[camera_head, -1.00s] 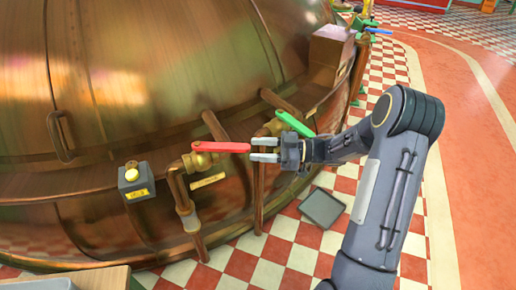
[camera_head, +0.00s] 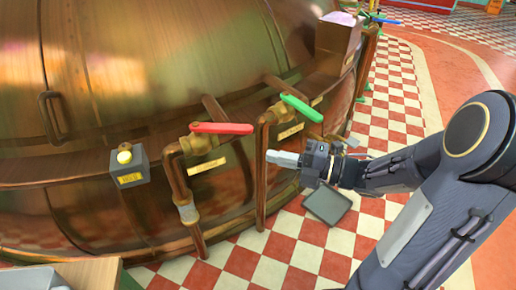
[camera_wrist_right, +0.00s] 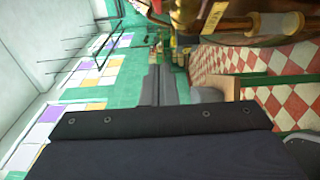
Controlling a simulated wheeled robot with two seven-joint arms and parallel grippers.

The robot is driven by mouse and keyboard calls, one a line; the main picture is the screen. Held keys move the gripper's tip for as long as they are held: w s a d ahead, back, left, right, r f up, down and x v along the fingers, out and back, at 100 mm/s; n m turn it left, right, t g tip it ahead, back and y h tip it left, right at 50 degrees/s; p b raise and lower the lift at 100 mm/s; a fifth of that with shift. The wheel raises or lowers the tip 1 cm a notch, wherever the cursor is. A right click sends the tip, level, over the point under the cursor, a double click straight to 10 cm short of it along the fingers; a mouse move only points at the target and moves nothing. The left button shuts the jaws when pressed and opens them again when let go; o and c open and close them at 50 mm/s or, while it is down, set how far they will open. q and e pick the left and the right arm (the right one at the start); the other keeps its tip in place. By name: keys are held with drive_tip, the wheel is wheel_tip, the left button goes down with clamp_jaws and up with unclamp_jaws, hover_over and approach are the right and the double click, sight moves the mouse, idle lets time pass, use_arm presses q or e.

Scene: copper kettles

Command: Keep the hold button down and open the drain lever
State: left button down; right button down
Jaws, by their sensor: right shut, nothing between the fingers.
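Which one is the drain lever I cannot tell; the plates are too small to read. My right gripper (camera_head: 270,157) is shut and empty, below and right of the red lever's end, apart from both levers. My left gripper is not in view.
The copper kettle (camera_head: 150,70) fills the left and middle. Vertical copper pipes (camera_head: 262,185) stand below the valves. A dark grey tray-like square (camera_head: 327,204) lies on the checkered floor. A wooden surface edge (camera_head: 95,272) shows at bottom left.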

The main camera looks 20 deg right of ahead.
sight(245, 127)
drive_tip(key=w+a+b, duration=0.2)
drive_tip(key=w+a, duration=0.3)
drive_tip(key=w, duration=0.4)
drive_tip(key=shift+w, duration=0.4)
drive_tip(key=shift+w+d+f, duration=0.1)
drive_tip(key=shift+w+d, duration=0.05)
drive_tip(key=shift+w, duration=0.1)
drive_tip(key=shift+w+d+b, duration=0.65)
drive_tip(key=shift+w+d, duration=0.05)
drive_tip(key=shift+w, duration=0.3)
drive_tip(key=shift+w+d, duration=0.1)
drive_tip(key=shift+w, duration=0.15)
